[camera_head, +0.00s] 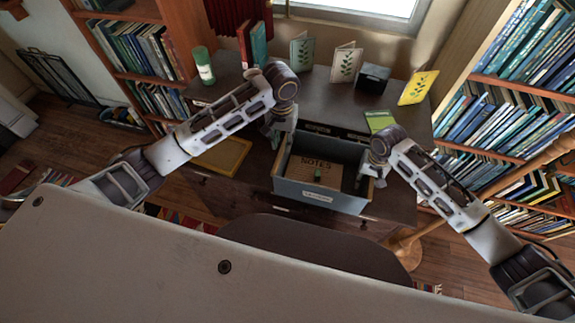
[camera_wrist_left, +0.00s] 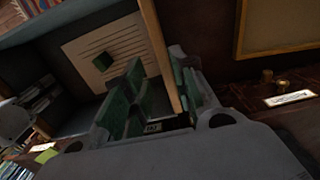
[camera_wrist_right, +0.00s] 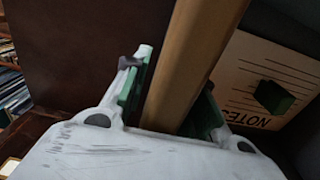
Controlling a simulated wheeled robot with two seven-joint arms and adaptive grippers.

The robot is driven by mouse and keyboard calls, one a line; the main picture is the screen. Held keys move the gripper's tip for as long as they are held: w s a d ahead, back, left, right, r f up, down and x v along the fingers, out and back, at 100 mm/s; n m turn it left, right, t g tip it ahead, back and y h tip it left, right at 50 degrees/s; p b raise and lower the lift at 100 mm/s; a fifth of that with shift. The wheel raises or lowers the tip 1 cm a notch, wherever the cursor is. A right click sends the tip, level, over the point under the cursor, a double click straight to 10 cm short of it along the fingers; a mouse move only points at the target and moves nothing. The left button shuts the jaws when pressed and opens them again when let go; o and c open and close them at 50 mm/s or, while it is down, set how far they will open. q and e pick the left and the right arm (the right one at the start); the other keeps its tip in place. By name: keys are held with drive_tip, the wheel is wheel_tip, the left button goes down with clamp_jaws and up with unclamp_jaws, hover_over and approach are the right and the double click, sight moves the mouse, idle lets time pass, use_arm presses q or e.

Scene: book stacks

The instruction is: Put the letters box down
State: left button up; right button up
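The letters box (camera_head: 290,188) is an open-topped grey-blue box with a small white label on its front; the label's writing is too small to read. A brown card marked NOTES and a small green block (camera_head: 318,175) are inside. My left gripper (camera_head: 275,137) is shut on the box's left wall; the left wrist view shows the wall's tan rim (camera_wrist_left: 160,50) between green finger pads. My right gripper (camera_head: 374,178) is shut on the right wall, whose rim (camera_wrist_right: 190,60) runs between its fingers. The box looks level at the desk's front; I cannot tell whether it touches the desk.
The dark desk (camera_head: 310,90) holds a green cylinder (camera_head: 203,65), upright books, cards, a small black box (camera_head: 373,78) and a green booklet (camera_head: 379,121). A yellow-framed tray (camera_head: 228,156) lies left of the box. A chair (camera_head: 310,245) stands in front; bookshelves flank both sides.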

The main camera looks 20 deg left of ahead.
drive_tip(key=shift+r, duration=0.1)
drive_tip(key=shift+r, duration=5.9)
